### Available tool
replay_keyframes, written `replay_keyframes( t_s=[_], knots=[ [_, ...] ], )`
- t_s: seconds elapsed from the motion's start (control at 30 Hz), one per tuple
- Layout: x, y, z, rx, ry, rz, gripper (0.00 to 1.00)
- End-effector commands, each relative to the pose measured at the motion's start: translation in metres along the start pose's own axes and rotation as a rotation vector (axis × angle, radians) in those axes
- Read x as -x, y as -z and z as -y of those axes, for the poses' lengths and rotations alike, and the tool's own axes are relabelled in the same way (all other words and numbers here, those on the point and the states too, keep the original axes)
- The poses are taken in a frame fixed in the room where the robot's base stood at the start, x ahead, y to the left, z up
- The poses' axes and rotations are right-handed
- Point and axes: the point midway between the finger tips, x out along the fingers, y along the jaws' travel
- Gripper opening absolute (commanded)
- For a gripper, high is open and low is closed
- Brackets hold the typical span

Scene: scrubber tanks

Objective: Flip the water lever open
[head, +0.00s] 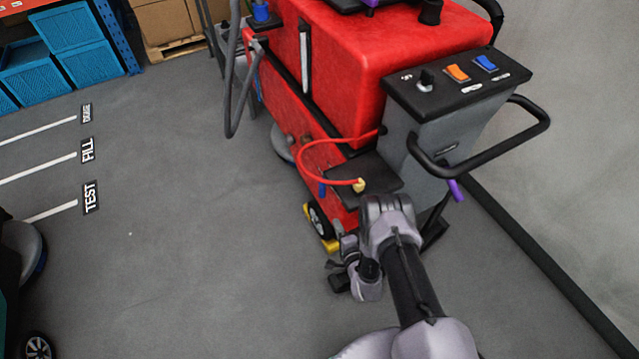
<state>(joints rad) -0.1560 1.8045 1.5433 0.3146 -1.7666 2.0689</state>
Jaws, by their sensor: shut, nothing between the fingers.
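The red scrubber machine (345,60) stands at the upper middle. I cannot tell for sure which part is the water lever. A small blue tab (322,190) sticks out low on the machine's side, and a yellow fitting (359,185) ends a red hose (303,150) beside it. A purple handle (456,190) hangs below the black handlebar at the right. My gripper (335,272) is shut and empty, low at the machine's rear corner, just below the small wheel. It is apart from the blue tab. My wrist hides part of the machine's lower rear.
A grey control console (430,120) with a black handlebar (480,150) stands at the right. A wheel (320,220) with yellow parts lies just above my gripper. Open grey floor (200,230) is at the left. Another machine (20,250) shows at the left edge.

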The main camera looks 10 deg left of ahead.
Motion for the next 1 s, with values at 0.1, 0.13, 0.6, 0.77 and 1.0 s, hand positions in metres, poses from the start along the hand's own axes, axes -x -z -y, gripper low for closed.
replay_keyframes(
  t_s=[0.1,0.13,0.6,0.77,1.0],
  knots=[
    [0.0,0.0,0.0,0.0,-0.001,0.0,0.0],
    [0.0,0.0,0.0,0.0,-0.001,0.0,0.0],
    [-0.054,0.0,-0.005,0.001,0.003,0.0,0.0],
    [-0.089,0.0,-0.005,0.001,0.003,0.0,0.0],
    [-0.128,0.0,0.005,0.001,0.001,0.0,0.0]
  ],
)
